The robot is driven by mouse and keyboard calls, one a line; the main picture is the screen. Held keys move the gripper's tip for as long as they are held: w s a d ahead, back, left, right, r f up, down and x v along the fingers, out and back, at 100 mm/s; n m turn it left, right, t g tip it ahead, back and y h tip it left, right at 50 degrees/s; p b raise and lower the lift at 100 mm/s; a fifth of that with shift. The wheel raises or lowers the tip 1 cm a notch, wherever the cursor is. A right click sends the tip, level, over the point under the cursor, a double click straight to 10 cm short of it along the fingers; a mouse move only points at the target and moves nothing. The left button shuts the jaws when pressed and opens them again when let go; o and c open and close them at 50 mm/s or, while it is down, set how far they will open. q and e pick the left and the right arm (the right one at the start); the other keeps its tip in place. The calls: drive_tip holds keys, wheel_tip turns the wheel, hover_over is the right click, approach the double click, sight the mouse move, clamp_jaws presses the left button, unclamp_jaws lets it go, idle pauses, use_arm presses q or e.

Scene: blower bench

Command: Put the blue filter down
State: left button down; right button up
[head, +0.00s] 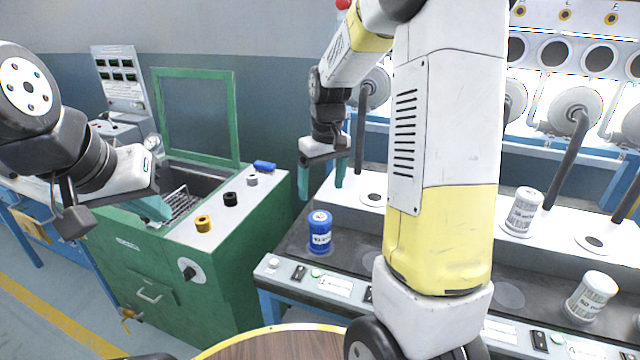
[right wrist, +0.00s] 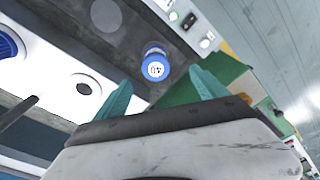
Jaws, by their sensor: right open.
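The blue filter (head: 320,232) is a blue cylinder with a white label band. It stands upright on the dark bench top (head: 291,240), near the bench's left end. My right gripper (head: 321,192) is open and empty above the filter, its two teal fingers apart and clear of it. In the right wrist view the blue filter (right wrist: 155,66) shows beyond and between the fingertips (right wrist: 160,80), with its round top towards the camera. My left gripper (head: 152,208) is over the green cabinet at the left, and its finger spacing is unclear.
The green cabinet (head: 215,270) has a raised lid and knobs. White filters (head: 522,212) and (head: 592,297) stand on the bench to the right. Dark pipes rise behind. My right arm hides the bench's middle. A round wooden table (head: 290,346) is in front.

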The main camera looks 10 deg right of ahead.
drive_tip(key=s+a+r+m+t+y, duration=0.1)
drive_tip(key=s+r+t, duration=0.1)
drive_tip(key=s+r, duration=0.4)
drive_tip(key=s+a+r+m+t, duration=0.1)
drive_tip(key=s+r, duration=0.5)
drive_tip(key=s, duration=0.9)
drive_tip(key=shift+s+r+m+t+y, duration=0.2)
drive_tip(key=shift+r+m+t+y, duration=0.3)
drive_tip(key=shift+t, duration=0.7)
drive_tip(key=shift+f, duration=0.15)
drive_tip(key=shift+c, duration=0.2)
